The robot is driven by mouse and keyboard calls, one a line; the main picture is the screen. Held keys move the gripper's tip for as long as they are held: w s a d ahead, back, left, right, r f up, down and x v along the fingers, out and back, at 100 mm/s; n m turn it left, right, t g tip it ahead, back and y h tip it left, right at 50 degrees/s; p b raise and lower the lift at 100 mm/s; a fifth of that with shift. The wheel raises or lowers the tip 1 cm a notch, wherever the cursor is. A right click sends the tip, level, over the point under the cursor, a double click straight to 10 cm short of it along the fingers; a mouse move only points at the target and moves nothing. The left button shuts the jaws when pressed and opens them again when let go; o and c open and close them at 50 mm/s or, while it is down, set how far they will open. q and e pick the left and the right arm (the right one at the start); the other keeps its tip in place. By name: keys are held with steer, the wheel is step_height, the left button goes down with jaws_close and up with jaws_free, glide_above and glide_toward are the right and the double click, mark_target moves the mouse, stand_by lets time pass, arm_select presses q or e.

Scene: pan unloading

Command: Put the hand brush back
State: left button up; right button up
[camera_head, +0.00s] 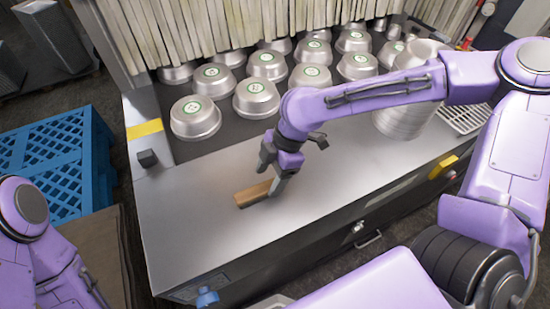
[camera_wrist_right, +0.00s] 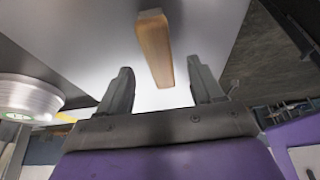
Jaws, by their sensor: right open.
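The hand brush (camera_head: 253,194) shows as a light wooden block lying on the bare metal counter (camera_head: 200,235). My right gripper (camera_head: 271,172) is open at the brush's right end. In the right wrist view the brush (camera_wrist_right: 154,48) points towards the gap between the two open fingers (camera_wrist_right: 165,88), with its near end close to the fingertips. I cannot tell whether a finger touches it. The brush's bristles are not visible. My left arm shows at the lower left of the head view, but its gripper is out of view.
Several upturned metal pans (camera_head: 256,98) stand on the dark belt behind the counter, below a strip curtain (camera_head: 200,25). A stack of pans (camera_head: 402,118) stands to the right, beside a wire rack (camera_head: 466,118). A blue crate (camera_head: 60,160) is at the left. The counter's front left is clear.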

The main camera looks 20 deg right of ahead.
steer(key=v, duration=0.6)
steer(key=shift+s+d, duration=0.1)
steer(key=shift+d+r, duration=0.1)
steer(key=shift+r, duration=0.4)
steer(key=shift+f, duration=0.1)
